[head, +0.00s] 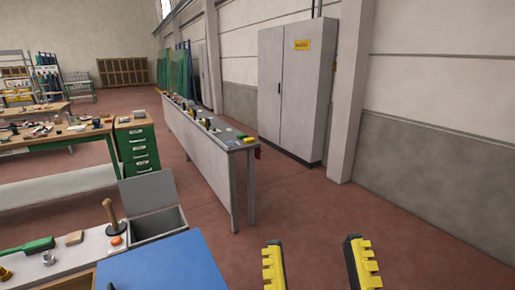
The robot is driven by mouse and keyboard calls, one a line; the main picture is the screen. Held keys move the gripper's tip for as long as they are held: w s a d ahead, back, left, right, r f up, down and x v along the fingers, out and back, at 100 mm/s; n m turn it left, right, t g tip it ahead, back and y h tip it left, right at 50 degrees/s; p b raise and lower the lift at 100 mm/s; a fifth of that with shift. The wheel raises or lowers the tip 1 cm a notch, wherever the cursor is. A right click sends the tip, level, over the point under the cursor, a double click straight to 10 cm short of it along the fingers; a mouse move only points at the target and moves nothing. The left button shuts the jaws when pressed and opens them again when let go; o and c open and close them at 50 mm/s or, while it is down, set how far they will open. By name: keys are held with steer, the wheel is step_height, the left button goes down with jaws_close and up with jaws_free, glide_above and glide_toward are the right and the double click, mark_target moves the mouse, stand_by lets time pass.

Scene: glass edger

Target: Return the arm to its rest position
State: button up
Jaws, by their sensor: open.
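My gripper (318,265) shows at the bottom of the head view, right of centre. Its two dark fingers with yellow toothed pads stand well apart. Nothing shows between them but the reddish floor. The fingers are to the right of a blue-topped surface (165,266) and apart from it. The rest of my arm is outside the picture.
A grey bench (78,252) at lower left bears a green brush (28,246), a wooden-handled tool (110,214) and an open grey box (156,225). A long narrow table (207,148) stands ahead, with a grey cabinet (292,88) beyond. The floor at right is clear.

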step_height(320, 180, up, 36)
steer(key=d+m+g+h+p, duration=0.1)
steer(key=m+p, duration=0.1)
steer(key=p, duration=3.6)
steer(key=shift+s, duration=0.15)
steer(key=shift+f, duration=0.1)
